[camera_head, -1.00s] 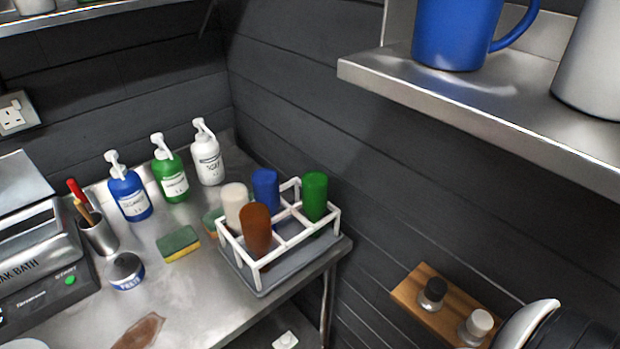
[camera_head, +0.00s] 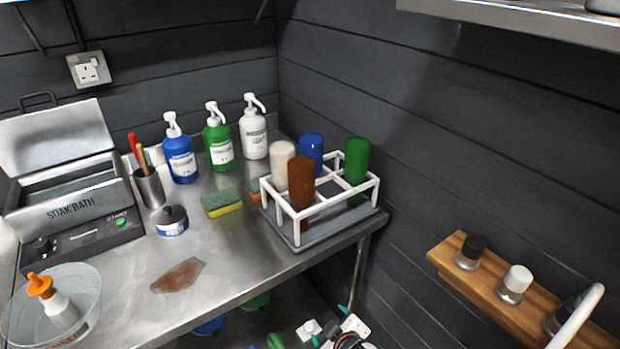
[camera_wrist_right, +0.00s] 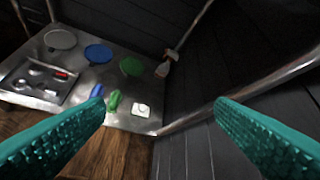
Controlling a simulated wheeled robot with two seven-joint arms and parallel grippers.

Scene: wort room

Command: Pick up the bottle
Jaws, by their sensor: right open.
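Several bottles are in view, and I cannot tell which one is meant. Blue (camera_head: 180,158), green (camera_head: 218,145) and white (camera_head: 254,135) pump bottles stand upright at the back of the steel counter. A white bottle with an orange cap (camera_head: 62,308) leans in a clear bowl (camera_head: 92,290) at the front left. A white rack (camera_head: 300,240) holds brown, cream, blue and green upturned bottles. My right gripper (camera_head: 330,325) is low, beyond the counter's front edge. Its teal fingers are wide apart and empty in the right wrist view (camera_wrist_right: 160,108). My left gripper is out of view.
A soak bath (camera_head: 85,205), tool cup (camera_head: 150,188), round tin (camera_head: 172,220) and sponge (camera_head: 221,203) stand on the counter. A brown stain (camera_head: 178,276) marks its front. A wooden wall shelf (camera_head: 480,290) is at right. A lower surface (camera_wrist_right: 120,118) holds small items.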

